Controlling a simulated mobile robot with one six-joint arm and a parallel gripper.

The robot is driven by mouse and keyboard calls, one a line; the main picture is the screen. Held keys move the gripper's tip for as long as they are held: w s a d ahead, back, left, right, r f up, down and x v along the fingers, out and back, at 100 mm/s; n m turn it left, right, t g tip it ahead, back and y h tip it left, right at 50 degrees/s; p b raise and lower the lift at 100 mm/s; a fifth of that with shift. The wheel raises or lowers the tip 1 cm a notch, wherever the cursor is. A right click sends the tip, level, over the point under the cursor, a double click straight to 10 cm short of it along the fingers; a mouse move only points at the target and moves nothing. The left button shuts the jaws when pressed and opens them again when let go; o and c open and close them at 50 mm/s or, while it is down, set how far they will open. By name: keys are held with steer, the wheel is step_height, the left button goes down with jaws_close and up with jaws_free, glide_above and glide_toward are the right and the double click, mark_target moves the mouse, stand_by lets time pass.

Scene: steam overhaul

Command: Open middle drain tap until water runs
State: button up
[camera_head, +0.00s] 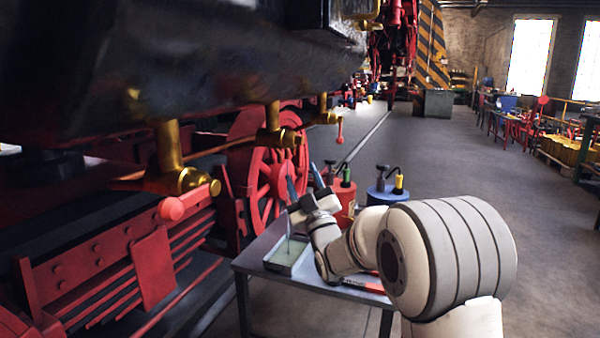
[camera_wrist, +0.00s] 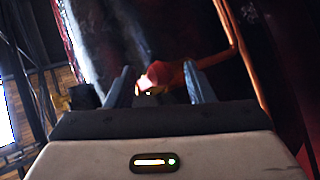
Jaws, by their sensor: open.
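In the head view, three brass taps hang in a row under the black boiler. The middle drain tap (camera_head: 278,138) is above my gripper (camera_head: 303,172), its lever not clearly visible. The left tap (camera_head: 185,180) is nearer and has a red knob (camera_head: 171,208). The right tap (camera_head: 328,118) has a red lever (camera_head: 340,133) hanging down. My gripper is open, fingers pointing up, apart from the middle tap. In the wrist view, a red knob (camera_wrist: 155,77) shows between the open fingers, in front of a coppery pipe (camera_wrist: 232,42). I cannot tell whether it touches them.
A tray (camera_head: 283,262) stands on the grey table (camera_head: 258,250) below the taps; a faint pale streak shows above it, too unclear to identify. A red can (camera_head: 343,196) and a blue can (camera_head: 382,196) stand behind my arm. Red wheel and frame lie left; open floor right.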

steer(key=shift+v, duration=2.6)
